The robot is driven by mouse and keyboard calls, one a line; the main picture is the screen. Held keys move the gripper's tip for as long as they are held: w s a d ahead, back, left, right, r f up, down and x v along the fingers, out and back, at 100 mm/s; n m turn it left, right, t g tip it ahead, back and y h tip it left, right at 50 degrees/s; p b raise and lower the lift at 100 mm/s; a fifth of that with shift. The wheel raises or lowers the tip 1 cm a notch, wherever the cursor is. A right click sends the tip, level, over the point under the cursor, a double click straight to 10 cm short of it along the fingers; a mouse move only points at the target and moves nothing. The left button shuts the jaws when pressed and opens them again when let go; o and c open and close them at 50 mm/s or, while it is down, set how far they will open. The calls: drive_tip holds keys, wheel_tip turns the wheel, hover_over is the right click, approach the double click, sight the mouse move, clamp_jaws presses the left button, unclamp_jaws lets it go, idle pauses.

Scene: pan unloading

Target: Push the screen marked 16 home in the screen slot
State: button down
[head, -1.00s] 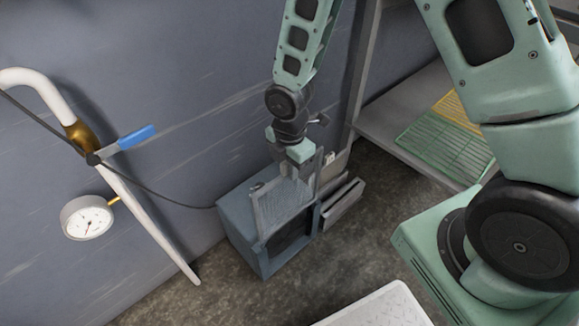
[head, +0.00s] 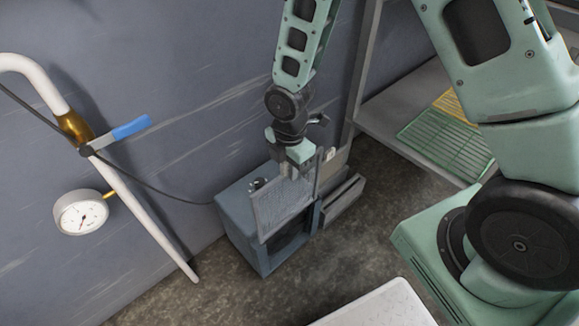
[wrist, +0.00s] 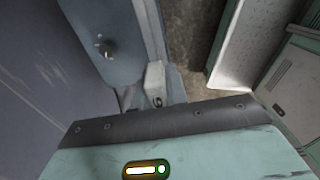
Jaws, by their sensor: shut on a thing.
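The screen (head: 283,207) is a flat grey mesh panel in a thin frame, held upright below my gripper in the head view. My gripper (head: 298,171) is shut on its top edge. The screen stands at the front of a blue-grey box (head: 236,213) and overlaps its open dark front. I cannot tell how far the screen sits in the slot; the slot itself is hidden. In the wrist view a pale tab (wrist: 154,76) with a dark, partly readable mark shows just beyond the gripper's edge.
A knob (wrist: 107,49) stands on the box top. A grey drawer-like piece (head: 342,201) is right of the box. A shelf with green (head: 446,143) and yellow racks is further right. A pressure gauge (head: 82,213) and pipe are left. A white surface (head: 378,306) is in the foreground.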

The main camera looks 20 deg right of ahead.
sight(289, 194)
drive_tip(key=shift+f+b, duration=3.35)
drive_tip(key=shift+f, duration=2.05)
idle(2.6)
